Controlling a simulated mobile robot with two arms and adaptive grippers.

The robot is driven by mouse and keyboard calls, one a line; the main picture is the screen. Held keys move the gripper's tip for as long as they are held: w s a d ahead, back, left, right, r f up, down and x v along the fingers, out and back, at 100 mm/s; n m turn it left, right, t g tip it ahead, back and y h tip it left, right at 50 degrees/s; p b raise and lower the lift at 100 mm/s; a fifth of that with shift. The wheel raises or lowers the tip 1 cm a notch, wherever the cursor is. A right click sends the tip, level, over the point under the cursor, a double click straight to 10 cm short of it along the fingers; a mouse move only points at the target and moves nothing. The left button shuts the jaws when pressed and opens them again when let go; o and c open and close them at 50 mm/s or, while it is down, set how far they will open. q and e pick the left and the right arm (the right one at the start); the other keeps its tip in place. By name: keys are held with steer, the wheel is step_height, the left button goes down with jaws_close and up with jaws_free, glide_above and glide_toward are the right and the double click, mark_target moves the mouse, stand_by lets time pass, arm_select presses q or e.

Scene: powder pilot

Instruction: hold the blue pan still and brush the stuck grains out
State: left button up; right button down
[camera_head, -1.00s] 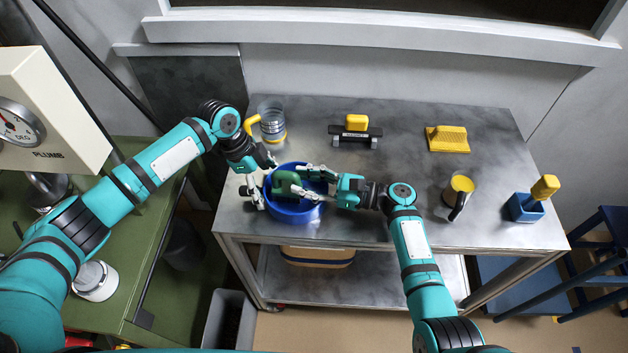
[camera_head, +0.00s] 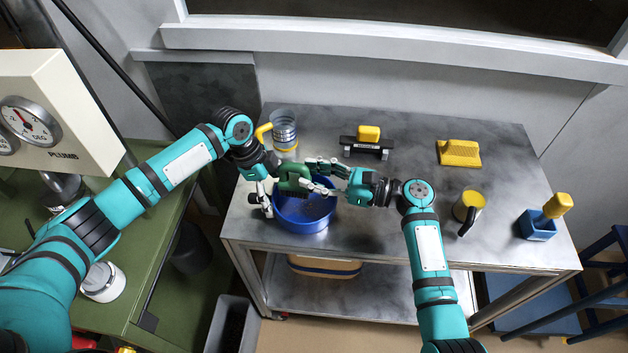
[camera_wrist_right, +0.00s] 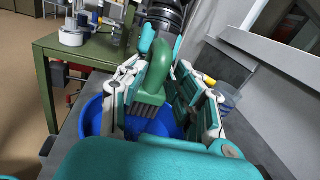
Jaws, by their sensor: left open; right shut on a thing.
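The blue pan (camera_head: 304,219) is a round tub near the left front of the metal table. It also shows in the right wrist view (camera_wrist_right: 91,117). My left gripper (camera_head: 262,192) is open at the pan's left rim; whether it touches the rim I cannot tell. My right gripper (camera_head: 322,178) is shut on the green brush (camera_head: 294,177), above the pan. In the right wrist view the brush's curved green handle (camera_wrist_right: 184,66) sits between the fingers, bristles pointing down toward the pan. Grains in the pan are too small to make out.
A clear sieve-like cup (camera_head: 284,130) with a yellow handle stands behind the pan.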

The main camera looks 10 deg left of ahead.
steer(key=shift+r, duration=0.2)
steer(key=shift+r, duration=1.4)
arm_select(q)
steer(key=shift+o, duration=0.6)
steer(key=shift+c, duration=0.5)
steer(key=shift+a+r, duration=0.1)
steer(key=shift+r, duration=0.2)
steer(key=v, duration=0.7)
